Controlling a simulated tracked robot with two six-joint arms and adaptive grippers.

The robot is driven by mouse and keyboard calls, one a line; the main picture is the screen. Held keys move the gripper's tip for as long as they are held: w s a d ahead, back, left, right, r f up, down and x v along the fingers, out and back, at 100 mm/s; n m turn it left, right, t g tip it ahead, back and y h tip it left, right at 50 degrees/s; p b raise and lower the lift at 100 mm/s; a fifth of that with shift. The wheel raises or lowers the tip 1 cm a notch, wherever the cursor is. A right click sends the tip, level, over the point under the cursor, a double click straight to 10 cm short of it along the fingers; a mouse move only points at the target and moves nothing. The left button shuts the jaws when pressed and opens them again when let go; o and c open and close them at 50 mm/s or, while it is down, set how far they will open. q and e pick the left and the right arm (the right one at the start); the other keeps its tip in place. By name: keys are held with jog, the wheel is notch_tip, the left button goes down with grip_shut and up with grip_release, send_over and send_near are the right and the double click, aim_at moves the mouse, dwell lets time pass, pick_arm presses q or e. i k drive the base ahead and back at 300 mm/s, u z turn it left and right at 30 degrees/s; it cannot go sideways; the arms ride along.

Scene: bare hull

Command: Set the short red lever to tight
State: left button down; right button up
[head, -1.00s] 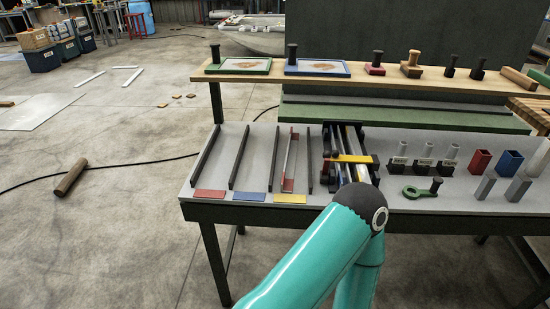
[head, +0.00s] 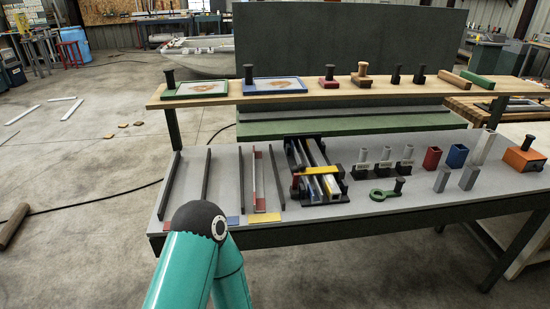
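I cannot make out a short red lever or a tight mark for certain in the head view. A black rail fixture (head: 313,165) with pale bars and a yellow crosspiece (head: 316,171) stands mid-bench. A red block with a black knob (head: 329,82) stands on the wooden shelf. A thin upright-running strip with red ends (head: 258,152) lies between dark rails on the bench. One of my teal arms rises from the bottom, left of centre, and covers part of the bench's front left. Neither of my grippers shows.
The grey bench (head: 345,203) also holds a green ring-ended piece (head: 382,195), red and blue open holders (head: 457,154), and an orange box (head: 523,160) with a black knob at right. The wooden shelf (head: 290,97) runs behind it. A brown cylinder (head: 13,226) lies on the floor at left.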

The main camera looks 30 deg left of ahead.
aim_at(295, 178)
jog(key=u, duration=0.4)
jog(key=i, duration=1)
jog(key=z, duration=0.25)
